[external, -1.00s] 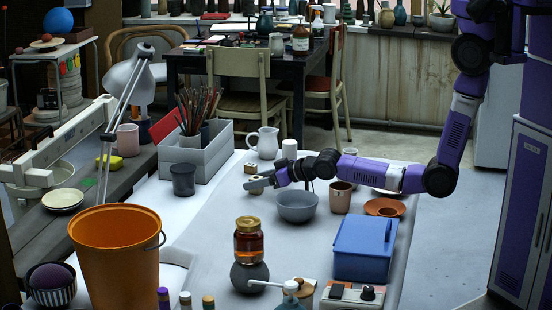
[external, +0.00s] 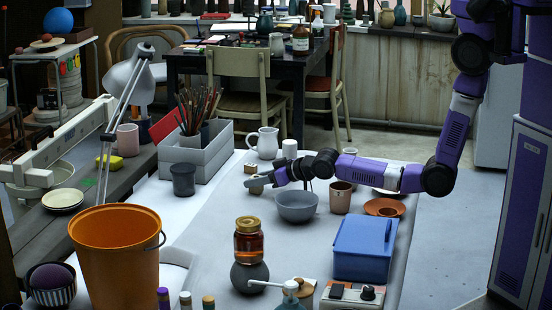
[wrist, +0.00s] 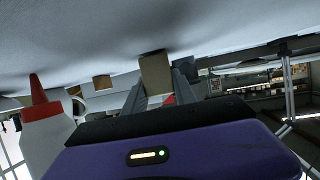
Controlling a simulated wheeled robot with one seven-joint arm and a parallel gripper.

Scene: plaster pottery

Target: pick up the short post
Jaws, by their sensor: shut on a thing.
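The short post is a small tan block. In the wrist view the post (wrist: 155,72) stands between the two grey fingers of my gripper (wrist: 157,88), which are shut on it. In the external view my gripper (external: 257,182) reaches left, low over the table, and covers much of the post (external: 257,190); only a small part shows below the fingers. I cannot tell whether the post touches the table.
A second tan block (external: 250,168) stands just behind my gripper. A grey bowl (external: 297,206) is under my wrist. A white pitcher (external: 264,143) and grey box (external: 208,157) stand behind. A white bottle with a red nozzle (wrist: 45,125) is close in the wrist view.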

